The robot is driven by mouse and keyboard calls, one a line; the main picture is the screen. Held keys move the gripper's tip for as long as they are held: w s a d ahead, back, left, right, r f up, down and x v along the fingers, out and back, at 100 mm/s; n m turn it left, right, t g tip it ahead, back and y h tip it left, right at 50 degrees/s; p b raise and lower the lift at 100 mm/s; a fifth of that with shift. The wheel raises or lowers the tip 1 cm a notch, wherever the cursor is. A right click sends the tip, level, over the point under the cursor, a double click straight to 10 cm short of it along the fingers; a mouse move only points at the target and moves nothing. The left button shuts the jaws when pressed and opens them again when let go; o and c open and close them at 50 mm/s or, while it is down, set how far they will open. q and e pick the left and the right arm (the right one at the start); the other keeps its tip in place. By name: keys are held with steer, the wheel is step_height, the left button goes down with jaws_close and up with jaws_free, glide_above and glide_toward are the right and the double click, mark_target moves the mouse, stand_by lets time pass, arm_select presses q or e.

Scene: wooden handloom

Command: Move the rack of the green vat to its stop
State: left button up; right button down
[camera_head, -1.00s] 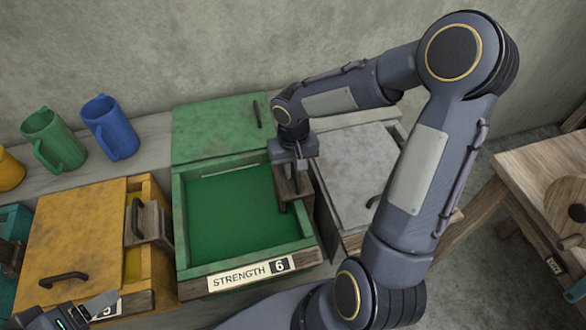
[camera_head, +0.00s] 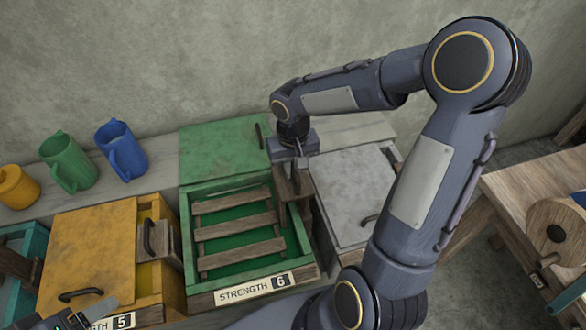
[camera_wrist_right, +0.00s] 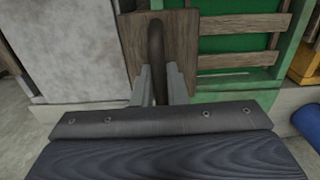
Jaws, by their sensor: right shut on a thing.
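The green vat (camera_head: 190,246) stands in the middle of the row, with its green lid (camera_head: 222,147) slid back behind it. Its wooden slatted rack (camera_head: 238,223) shows inside the vat, above the green liquid. A wooden block with a dark upright handle (camera_wrist_right: 156,45) is at the vat's right side. My right gripper (camera_wrist_right: 160,88) is shut on this handle; in the head view it (camera_head: 299,163) hides much of the block. My left gripper (camera_head: 78,318) shows only partly at the bottom left edge, its fingers unclear.
A yellow vat (camera_head: 95,250) stands to the left and a grey-lidded vat (camera_head: 350,185) to the right. Green (camera_head: 68,163) and blue (camera_head: 122,150) jugs stand on the ledge behind. A wooden table (camera_head: 530,215) is at the far right.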

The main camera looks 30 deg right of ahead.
steer(key=shift+r+p, duration=1.6)
steer(key=shift+r, duration=1)
steer(key=shift+w, duration=0.1)
steer(key=shift+c, duration=1)
jaws_free()
steer(key=shift+f, duration=0.1)
step_height(320, 180, up, 7)
steer(key=p, duration=0.5)
